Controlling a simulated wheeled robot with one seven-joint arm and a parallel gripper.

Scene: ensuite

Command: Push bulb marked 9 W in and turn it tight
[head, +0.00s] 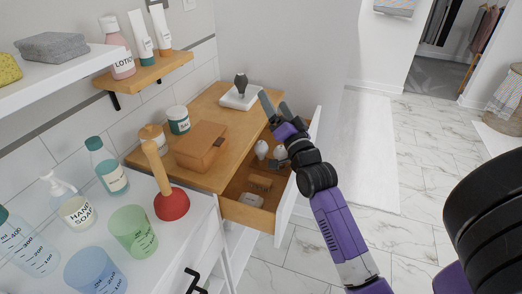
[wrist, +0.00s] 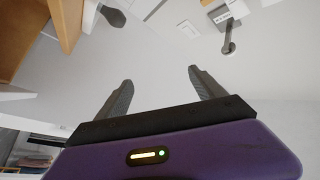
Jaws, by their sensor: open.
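Two white bulb-like things, one on the left (head: 262,148) and one on the right (head: 280,152), show in the open drawer (head: 252,216) in the head view. No 9 W marking can be read on either. A dark grey bulb-shaped piece (head: 241,82) stands on a white tray (head: 235,101) on top of the wooden cabinet; I cannot tell whether it is a socket. My gripper (head: 275,105) is open and empty above the drawer's far end, right of the tray. In the wrist view, nothing is between its spread fingers (wrist: 160,80).
A brown box (head: 201,145) and two jars stand on the cabinet. The drawer also holds small boxes (head: 258,183). A red plunger (head: 172,204), bottles and cups stand on the white counter nearby. The marble floor to the right is mostly clear.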

